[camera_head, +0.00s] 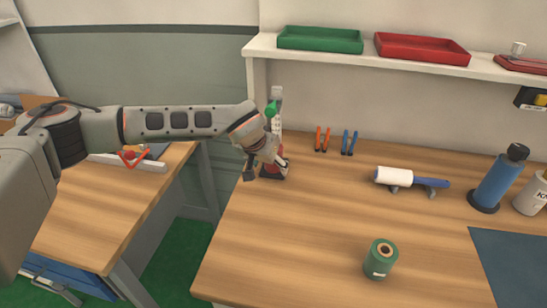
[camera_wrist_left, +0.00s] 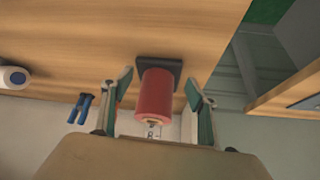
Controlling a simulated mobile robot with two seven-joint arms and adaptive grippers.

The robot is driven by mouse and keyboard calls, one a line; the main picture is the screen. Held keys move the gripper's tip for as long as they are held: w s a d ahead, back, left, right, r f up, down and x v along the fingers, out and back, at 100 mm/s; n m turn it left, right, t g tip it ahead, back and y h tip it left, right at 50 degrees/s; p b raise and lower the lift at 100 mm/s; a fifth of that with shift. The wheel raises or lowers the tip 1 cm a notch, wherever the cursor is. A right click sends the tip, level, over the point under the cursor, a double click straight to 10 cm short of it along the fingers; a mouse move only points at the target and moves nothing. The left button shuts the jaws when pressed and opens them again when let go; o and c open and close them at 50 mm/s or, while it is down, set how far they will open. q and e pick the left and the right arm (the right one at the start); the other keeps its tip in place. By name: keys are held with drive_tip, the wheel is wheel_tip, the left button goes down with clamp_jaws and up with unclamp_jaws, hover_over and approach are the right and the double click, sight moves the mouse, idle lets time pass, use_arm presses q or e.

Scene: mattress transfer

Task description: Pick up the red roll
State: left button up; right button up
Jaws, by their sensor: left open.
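The red roll (camera_wrist_left: 154,95) stands on a dark square base (camera_wrist_left: 160,65) and shows between my left gripper's fingers in the left wrist view. A gap shows on each side of it. My left gripper (camera_wrist_left: 159,90) is open, with a green-padded finger to either side of the roll. In the head view my left gripper (camera_head: 264,171) is at the workbench's back left corner, and it hides most of the roll there. My right gripper is in neither view.
A green roll (camera_head: 380,260) stands near the front of the workbench (camera_head: 300,240). Orange (camera_head: 322,139) and blue (camera_head: 349,142) clamps, a white roller (camera_head: 393,177) and a blue bottle (camera_head: 497,180) are to the right. A shelf (camera_head: 370,62) with green and red trays hangs above.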

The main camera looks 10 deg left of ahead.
use_arm(q)
drive_tip(key=w, duration=0.3)
drive_tip(key=shift+w+d, duration=0.15)
drive_tip(key=shift+d, duration=0.25)
drive_tip(key=shift+w+f, duration=0.25)
drive_tip(key=shift+f, duration=0.3)
drive_tip(key=c, duration=1.5)
drive_tip(key=shift+r, duration=0.1)
